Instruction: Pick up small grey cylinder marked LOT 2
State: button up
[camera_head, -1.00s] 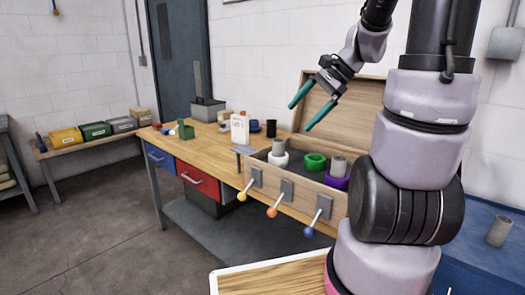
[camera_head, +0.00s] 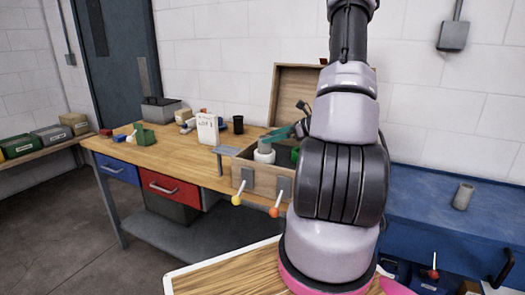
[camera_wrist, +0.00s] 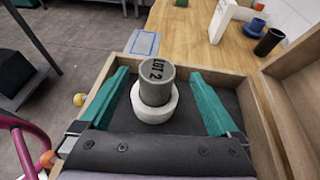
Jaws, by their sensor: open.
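The small grey cylinder marked LOT 2 (camera_wrist: 156,84) stands upright in a white ring (camera_wrist: 154,108) inside the wooden box (camera_wrist: 262,122). My gripper (camera_wrist: 160,101) is open, with one teal finger on each side of the cylinder and a gap to both. In the head view the cylinder's top (camera_head: 265,144) shows above the white ring (camera_head: 264,156) beside a teal finger of my gripper (camera_head: 284,132). My arm hides the right part of the box and most of the gripper there.
Levers with a yellow knob (camera_head: 236,200) and an orange knob (camera_head: 274,212) stick out from the box front. Another grey cylinder (camera_head: 463,196) stands on the blue surface at right.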

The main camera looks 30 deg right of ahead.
jog(key=x, duration=0.6)
jog(key=shift+w+a+f, duration=0.1)
jog(key=shift+a+f, duration=0.1)
jog(key=shift+a, duration=0.15)
grip_shut()
